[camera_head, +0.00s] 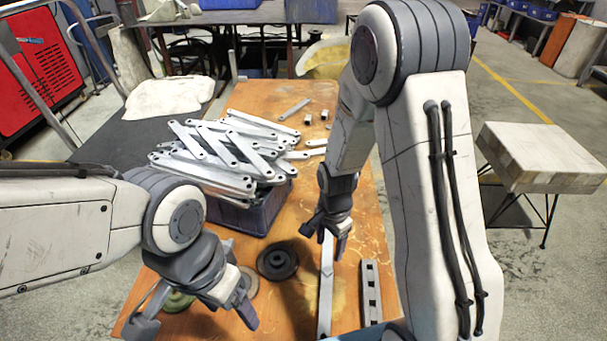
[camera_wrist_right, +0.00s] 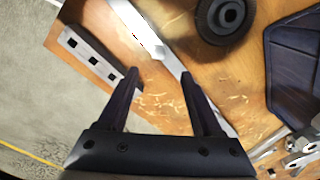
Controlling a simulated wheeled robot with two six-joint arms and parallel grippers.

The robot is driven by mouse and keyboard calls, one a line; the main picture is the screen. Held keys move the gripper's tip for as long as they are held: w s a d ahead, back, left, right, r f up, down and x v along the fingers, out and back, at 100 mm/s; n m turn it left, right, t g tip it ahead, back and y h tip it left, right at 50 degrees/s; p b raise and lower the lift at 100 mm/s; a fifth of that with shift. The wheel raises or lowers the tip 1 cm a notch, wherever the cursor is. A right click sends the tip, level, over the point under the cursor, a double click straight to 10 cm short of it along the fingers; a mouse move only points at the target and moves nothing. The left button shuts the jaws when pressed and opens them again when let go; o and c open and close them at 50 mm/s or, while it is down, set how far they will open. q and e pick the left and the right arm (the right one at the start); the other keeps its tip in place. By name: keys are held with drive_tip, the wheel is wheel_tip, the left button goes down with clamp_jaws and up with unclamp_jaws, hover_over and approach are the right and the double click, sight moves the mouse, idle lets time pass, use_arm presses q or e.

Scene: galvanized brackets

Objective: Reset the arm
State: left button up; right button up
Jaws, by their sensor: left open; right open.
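My right gripper (camera_head: 326,238) points down above the orange wooden table (camera_head: 335,125). It is open; the right wrist view shows its two dark fingers (camera_wrist_right: 160,76) apart with nothing held. A long flat galvanized bracket (camera_head: 326,290) lies on the table below it and runs between and past the fingers in the right wrist view (camera_wrist_right: 168,60); it looks apart from them. My left gripper (camera_head: 200,318) is open and empty over the table's front left part, near a green round part (camera_head: 178,302) that it partly hides.
A blue crate (camera_head: 245,218) heaped with galvanized brackets (camera_head: 225,150) stands at the table's left. A black round disc (camera_head: 277,260) and a bar with square holes (camera_head: 371,290) lie nearby. Small parts (camera_head: 308,118) lie at the back. The table's back right is mostly clear.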

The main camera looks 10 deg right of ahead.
drive_tip(key=s+a+r+n, duration=0.7)
drive_tip(key=a+r+n, duration=0.3)
drive_tip(key=r+n, duration=0.1)
drive_tip(key=s+a+r+n+y, duration=0.1)
drive_tip(key=s+a+r+n, duration=0.1)
drive_tip(key=s+r+n, duration=0.6)
drive_tip(key=s+r+n+p, duration=0.1)
drive_tip(key=s+r+p, duration=0.2)
drive_tip(key=r+p, duration=1.8)
drive_tip(key=shift+a+r+p, duration=0.15)
drive_tip(key=shift+r+p, duration=0.1)
drive_tip(key=shift+p, duration=0.9)
